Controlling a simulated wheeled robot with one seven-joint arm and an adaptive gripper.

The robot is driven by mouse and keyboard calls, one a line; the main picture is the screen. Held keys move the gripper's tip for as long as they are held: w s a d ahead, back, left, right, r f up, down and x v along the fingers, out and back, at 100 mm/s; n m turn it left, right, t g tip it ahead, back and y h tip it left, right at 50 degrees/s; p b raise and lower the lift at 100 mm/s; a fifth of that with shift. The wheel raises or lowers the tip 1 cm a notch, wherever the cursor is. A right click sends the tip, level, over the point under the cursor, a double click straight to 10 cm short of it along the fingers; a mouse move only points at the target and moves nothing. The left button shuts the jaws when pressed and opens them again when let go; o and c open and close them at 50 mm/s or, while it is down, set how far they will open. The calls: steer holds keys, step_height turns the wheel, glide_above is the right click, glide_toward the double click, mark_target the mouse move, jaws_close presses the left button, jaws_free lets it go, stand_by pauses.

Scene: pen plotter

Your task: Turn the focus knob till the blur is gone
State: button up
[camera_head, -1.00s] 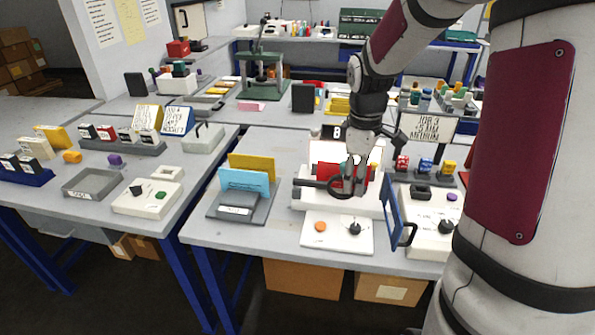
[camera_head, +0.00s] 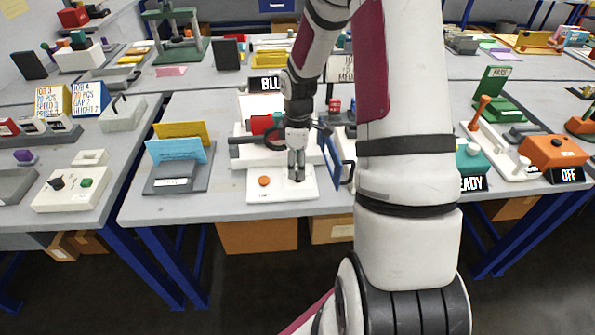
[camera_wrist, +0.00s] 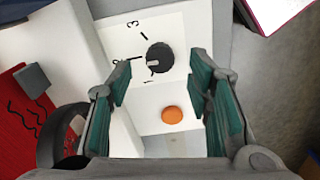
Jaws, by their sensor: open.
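The black focus knob (camera_wrist: 160,57) sits on a white panel with marks numbered 1 to 3. Its light pointer faces left in the wrist view, roughly toward the middle mark. My gripper (camera_wrist: 162,78) is open, with its green-padded fingers on either side of the knob and no contact visible. In the head view my gripper (camera_head: 297,178) points down over the right part of the white panel (camera_head: 262,195) and hides the knob. An orange button (camera_wrist: 172,115) is beside the knob; it also shows in the head view (camera_head: 264,181). A sign (camera_head: 268,84) behind my arm reads "BLU", the rest covered.
A blue-framed panel with a dark handle (camera_head: 332,160) stands close right of my gripper. A white device with a red part (camera_head: 262,124) is behind the panel. A rack with blue and yellow cards (camera_head: 178,160) stands to the left.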

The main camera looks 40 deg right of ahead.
steer(key=shift+f, duration=1.6)
jaws_close()
steer(key=m, duration=1.2)
steer(key=shift+b, duration=0.3)
